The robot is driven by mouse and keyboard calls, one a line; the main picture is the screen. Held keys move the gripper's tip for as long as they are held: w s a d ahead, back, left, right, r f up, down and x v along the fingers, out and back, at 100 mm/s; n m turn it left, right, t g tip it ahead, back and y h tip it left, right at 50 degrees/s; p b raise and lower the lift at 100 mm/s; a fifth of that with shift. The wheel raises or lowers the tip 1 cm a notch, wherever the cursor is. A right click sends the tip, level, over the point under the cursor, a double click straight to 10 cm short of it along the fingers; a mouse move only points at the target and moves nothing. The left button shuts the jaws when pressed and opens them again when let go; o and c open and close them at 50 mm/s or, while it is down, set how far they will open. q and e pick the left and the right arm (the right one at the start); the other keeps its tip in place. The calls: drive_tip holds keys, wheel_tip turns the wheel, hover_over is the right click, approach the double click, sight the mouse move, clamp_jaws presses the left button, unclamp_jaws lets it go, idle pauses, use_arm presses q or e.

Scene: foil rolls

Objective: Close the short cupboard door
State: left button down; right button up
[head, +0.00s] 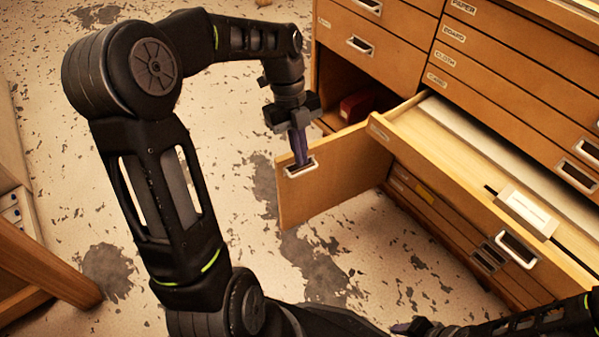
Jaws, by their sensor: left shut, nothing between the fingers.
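The short cupboard door (335,188) is a wooden panel that stands open, swung out from the cabinet front. It has a pale metal handle plate (291,174) near its free edge. My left gripper (301,162) points down with its purple fingers shut at the handle, in front of the door's upper left part. I cannot tell whether the fingertips touch the handle. The cupboard opening (335,122) is dark and holds a red object (360,104). My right gripper (402,327) shows only in part at the bottom edge, and its fingers are unclear.
An open drawer (450,165) juts out of the wooden cabinet just right of the door, above closed lower drawers. A pale labelled item (527,212) is at its front edge. A wooden table or stool part (40,270) is at lower left. The worn floor left of the door is clear.

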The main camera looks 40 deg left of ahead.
sight(298, 174)
use_arm(q)
drive_tip(key=shift+f, duration=0.1)
drive_tip(key=b+x, duration=0.5)
drive_tip(key=x, duration=0.6)
drive_tip(key=a, duration=0.1)
drive_tip(key=w+a+r, duration=0.1)
drive_tip(key=a, duration=0.1)
drive_tip(key=shift+w+a+r, duration=0.3)
drive_tip(key=shift+w+r, duration=0.05)
drive_tip(key=shift+w, duration=0.05)
drive_tip(key=shift+a+r, duration=0.1)
drive_tip(key=shift+a, duration=0.1)
